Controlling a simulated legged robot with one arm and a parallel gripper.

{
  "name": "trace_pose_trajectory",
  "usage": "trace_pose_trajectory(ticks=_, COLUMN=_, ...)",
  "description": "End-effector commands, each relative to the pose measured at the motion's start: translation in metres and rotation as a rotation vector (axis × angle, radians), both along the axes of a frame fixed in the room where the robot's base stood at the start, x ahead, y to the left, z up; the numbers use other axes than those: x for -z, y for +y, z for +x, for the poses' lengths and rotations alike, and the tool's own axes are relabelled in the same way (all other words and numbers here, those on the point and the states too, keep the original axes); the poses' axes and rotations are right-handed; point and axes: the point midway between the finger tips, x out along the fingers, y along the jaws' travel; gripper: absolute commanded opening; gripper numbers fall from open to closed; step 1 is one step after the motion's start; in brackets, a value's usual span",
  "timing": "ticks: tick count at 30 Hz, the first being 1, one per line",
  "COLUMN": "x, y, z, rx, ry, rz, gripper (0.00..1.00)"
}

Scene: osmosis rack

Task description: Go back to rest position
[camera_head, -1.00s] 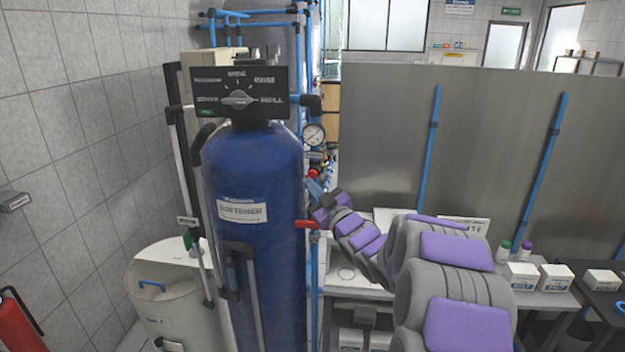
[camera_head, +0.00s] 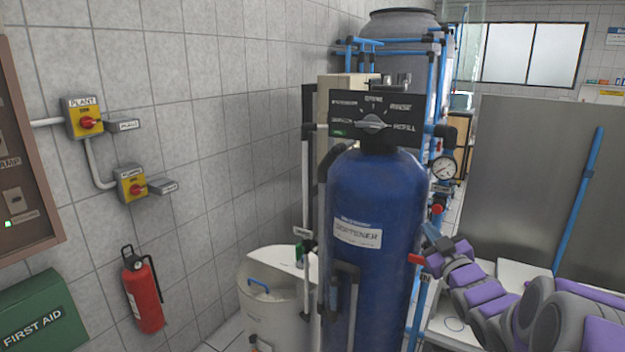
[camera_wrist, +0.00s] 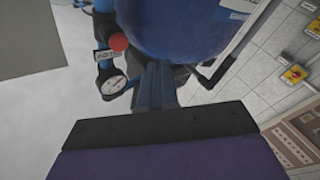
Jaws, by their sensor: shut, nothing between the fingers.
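My arm reaches in from the lower right of the head view, grey with purple pads. My gripper (camera_head: 432,236) is at its end, beside the right side of the blue softener tank (camera_head: 375,205), close to a red-handled valve (camera_head: 415,260). In the wrist view my gripper (camera_wrist: 155,80) points at the tank's blue body (camera_wrist: 180,28), with its fingers together and nothing seen between them. I cannot tell whether it touches the tank or the pipes.
A pressure gauge (camera_head: 444,168) and blue pipes stand right of the tank. A white bin (camera_head: 275,300) stands left of it. A fire extinguisher (camera_head: 142,290), a first aid box (camera_head: 40,315) and plant switches (camera_head: 85,118) are on the left wall. A grey panel (camera_head: 530,180) stands at right.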

Motion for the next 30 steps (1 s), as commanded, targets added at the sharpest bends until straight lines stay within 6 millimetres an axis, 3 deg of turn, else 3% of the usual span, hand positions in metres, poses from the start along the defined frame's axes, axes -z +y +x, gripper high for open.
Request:
trace_pose_trajectory(ticks=4, x=0.018, y=0.015, z=-0.010, rx=0.078, ry=0.200, rz=0.015, gripper=0.00)
trace_pose_trajectory(ticks=8, x=0.043, y=0.025, z=-0.032, rx=0.155, ry=0.398, rz=0.042, gripper=0.00)
trace_pose_trajectory(ticks=14, x=0.080, y=0.045, z=-0.091, rx=0.264, ry=0.700, rz=0.097, gripper=0.00)
trace_pose_trajectory(ticks=23, x=0.130, y=0.093, z=-0.226, rx=0.383, ry=1.170, rz=0.196, gripper=0.00)
trace_pose_trajectory(ticks=30, x=0.151, y=0.142, z=-0.360, rx=0.433, ry=1.557, rz=0.260, gripper=0.00)
